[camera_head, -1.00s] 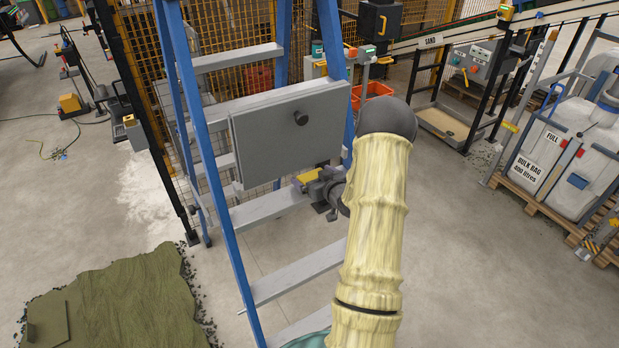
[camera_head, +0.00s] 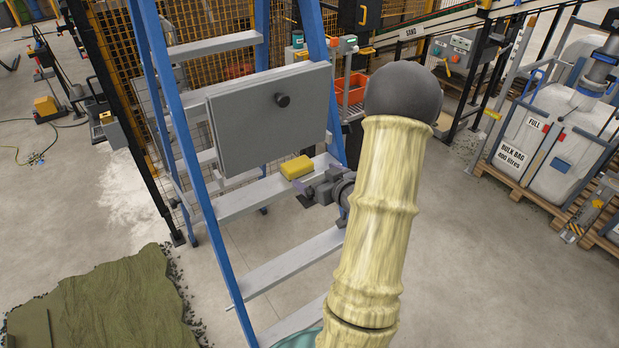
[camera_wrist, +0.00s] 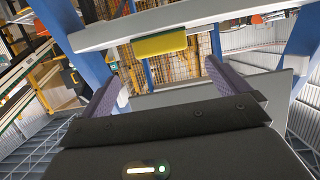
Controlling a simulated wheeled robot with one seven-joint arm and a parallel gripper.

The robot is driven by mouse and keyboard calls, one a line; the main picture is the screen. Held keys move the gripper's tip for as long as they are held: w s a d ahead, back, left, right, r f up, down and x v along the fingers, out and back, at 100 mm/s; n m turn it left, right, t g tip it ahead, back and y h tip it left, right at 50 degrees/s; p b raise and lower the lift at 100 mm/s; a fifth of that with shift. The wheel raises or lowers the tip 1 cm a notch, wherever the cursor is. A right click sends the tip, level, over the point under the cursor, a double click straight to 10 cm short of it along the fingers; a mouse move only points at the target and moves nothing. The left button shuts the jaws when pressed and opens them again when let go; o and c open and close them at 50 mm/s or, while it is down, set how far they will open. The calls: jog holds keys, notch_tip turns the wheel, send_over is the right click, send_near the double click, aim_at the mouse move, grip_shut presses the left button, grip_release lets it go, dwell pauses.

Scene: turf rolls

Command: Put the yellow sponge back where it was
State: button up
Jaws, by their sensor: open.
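The yellow sponge (camera_head: 297,167) lies on a grey step (camera_head: 245,200) of the blue ladder, just below the grey panel. It looks flat and level there. My gripper (camera_head: 301,186) is just in front of and to the right of the sponge, with its jaws open and empty. In the wrist view the sponge (camera_wrist: 159,45) sits against the pale step (camera_wrist: 190,22), beyond the tips of my two purple-grey fingers (camera_wrist: 166,82). A gap shows between the fingers and the sponge. The sponge's far side is hidden.
The grey panel (camera_head: 268,115) with a black knob hangs on the ladder (camera_head: 192,150) close above the sponge. An orange crate (camera_head: 352,88) is behind the ladder. Green turf (camera_head: 105,305) lies at the lower left. A bulk bag (camera_head: 545,140) stands on a pallet at right.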

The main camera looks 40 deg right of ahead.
jog(key=shift+s+d, duration=0.1)
jog(key=shift+d, duration=0.05)
jog(key=a+g, duration=0.6)
jog(key=a, duration=0.7)
jog(key=s+a+r+g+y, duration=0.1)
jog(key=s+a+g, duration=0.5)
jog(key=s+a, duration=0.6)
jog(key=a, duration=0.3)
jog(key=shift+a+r+n, duration=0.2)
jog(key=shift+r+n, duration=0.1)
jog(key=shift+r, duration=0.05)
jog(key=shift+s, duration=0.1)
